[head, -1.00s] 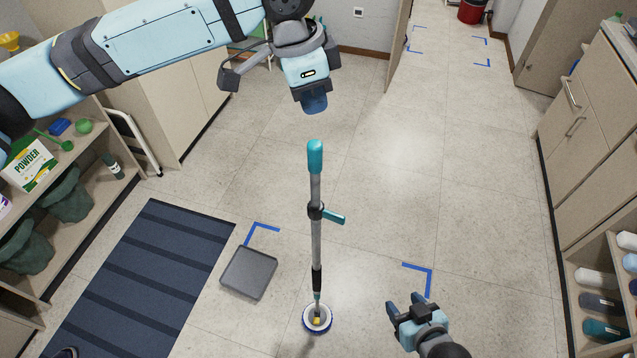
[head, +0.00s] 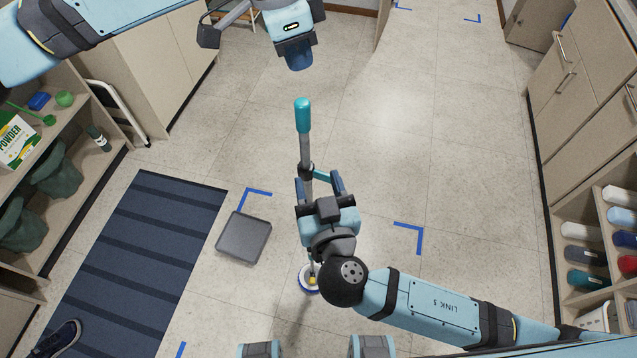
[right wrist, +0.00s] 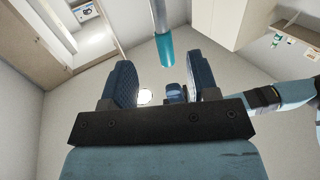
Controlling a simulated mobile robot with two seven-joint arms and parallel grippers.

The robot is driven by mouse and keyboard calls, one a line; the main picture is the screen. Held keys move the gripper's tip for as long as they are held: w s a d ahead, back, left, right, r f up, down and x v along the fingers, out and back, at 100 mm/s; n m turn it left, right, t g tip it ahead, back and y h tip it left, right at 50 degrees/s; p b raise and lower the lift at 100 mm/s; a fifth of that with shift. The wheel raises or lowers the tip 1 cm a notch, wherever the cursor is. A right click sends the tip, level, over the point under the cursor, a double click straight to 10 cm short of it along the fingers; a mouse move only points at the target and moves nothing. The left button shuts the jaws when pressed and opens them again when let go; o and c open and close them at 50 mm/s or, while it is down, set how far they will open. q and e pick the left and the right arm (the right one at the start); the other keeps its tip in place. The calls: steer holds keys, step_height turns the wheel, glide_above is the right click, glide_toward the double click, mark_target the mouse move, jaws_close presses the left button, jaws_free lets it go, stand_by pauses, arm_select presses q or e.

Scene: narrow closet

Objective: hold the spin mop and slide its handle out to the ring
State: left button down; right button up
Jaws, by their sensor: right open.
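The spin mop stands upright on the floor in the head view, with a teal grip (head: 302,115) on top, a grey pole (head: 305,150), a dark collar with a teal lever (head: 322,175), and a round blue-and-white head (head: 306,278). My right gripper (head: 318,186) is open at the pole, just below the collar. It hides the lower pole, and I cannot tell if it touches. In the right wrist view the teal grip (right wrist: 164,50) shows beyond and between the spread fingers. My left gripper (head: 299,58) is above and beyond the grip, apart from it; its jaw opening is unclear. No separate ring is distinguishable.
A grey square tray (head: 243,237) and a dark striped mat (head: 140,270) lie left of the mop. Shelves with a powder box (head: 17,140) stand at left. Cabinets (head: 590,90) and bottle shelves stand at right. Floor right of the mop is clear.

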mark_target(305, 139)
steer(key=w, duration=0.4)
steer(key=w+a, duration=0.1)
steer(key=w, duration=0.2)
steer(key=w+a, duration=0.1)
steer(key=w, duration=0.3)
steer(key=shift+w, duration=0.35)
jaws_close()
steer(key=shift+c, duration=0.3)
jaws_free()
steer(key=s+d, duration=0.2)
steer(key=s, duration=1)
